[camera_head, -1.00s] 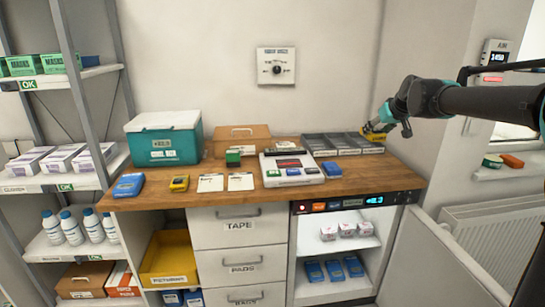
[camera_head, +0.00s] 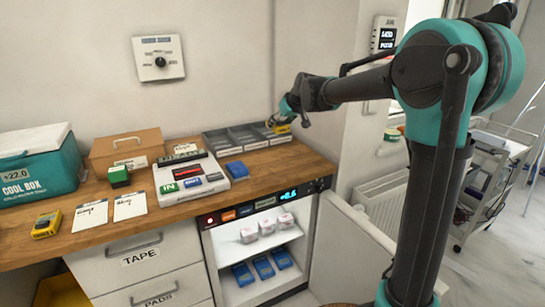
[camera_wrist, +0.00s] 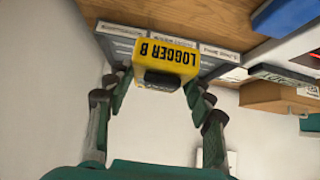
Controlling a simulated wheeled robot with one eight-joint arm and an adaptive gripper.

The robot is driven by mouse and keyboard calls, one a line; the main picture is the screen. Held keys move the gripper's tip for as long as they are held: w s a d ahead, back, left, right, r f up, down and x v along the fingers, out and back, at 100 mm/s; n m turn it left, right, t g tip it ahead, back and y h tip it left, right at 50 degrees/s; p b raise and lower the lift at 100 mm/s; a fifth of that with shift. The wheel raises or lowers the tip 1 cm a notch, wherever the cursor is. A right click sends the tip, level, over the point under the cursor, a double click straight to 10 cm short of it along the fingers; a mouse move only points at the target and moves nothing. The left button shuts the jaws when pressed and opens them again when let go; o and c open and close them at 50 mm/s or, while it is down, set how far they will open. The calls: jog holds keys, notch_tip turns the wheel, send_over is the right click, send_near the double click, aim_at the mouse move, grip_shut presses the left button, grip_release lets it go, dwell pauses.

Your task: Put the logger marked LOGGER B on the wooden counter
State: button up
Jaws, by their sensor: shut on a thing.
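The yellow logger (camera_wrist: 165,58) marked LOGGER B is between the fingers of my gripper (camera_wrist: 158,85) in the wrist view, its label upside down there. In the head view my gripper (camera_head: 283,118) is shut on the logger (camera_head: 282,129) at the right end of the grey divided tray (camera_head: 238,136). I cannot tell whether the logger touches the tray. The wooden counter (camera_head: 285,170) has bare wood in front of the tray. Another yellow device (camera_head: 46,224) lies at the counter's left; its marking is too small to read.
An open white door (camera_head: 355,250) stands below the counter's right end.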

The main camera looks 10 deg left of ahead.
notch_tip(320, 180, down, 14)
jog(key=shift+f, duration=0.2)
jog(key=shift+f, duration=0.1)
dwell(0.3)
jog(key=o, duration=1.3)
jog(key=shift+c, duration=0.2)
jog(key=v, duration=1.2)
jog(key=s+d+f+m+g+h, duration=0.1)
jog(key=s+d+f+m, duration=0.1)
jog(key=s+d+f, duration=0.4)
jog(key=s+d+f+m+g+h, duration=0.1)
jog(key=s+d+f, duration=0.5)
jog(key=s, duration=0.9)
jog(key=s+d+f+m+g+h, duration=0.1)
jog(key=s+d+f+m+h, duration=0.2)
jog(key=s+d+f, duration=0.4)
jog(key=s+d, duration=0.3)
jog(key=d, duration=0.1)
jog(key=shift+s+m, duration=0.2)
jog(key=shift+m, duration=0.2)
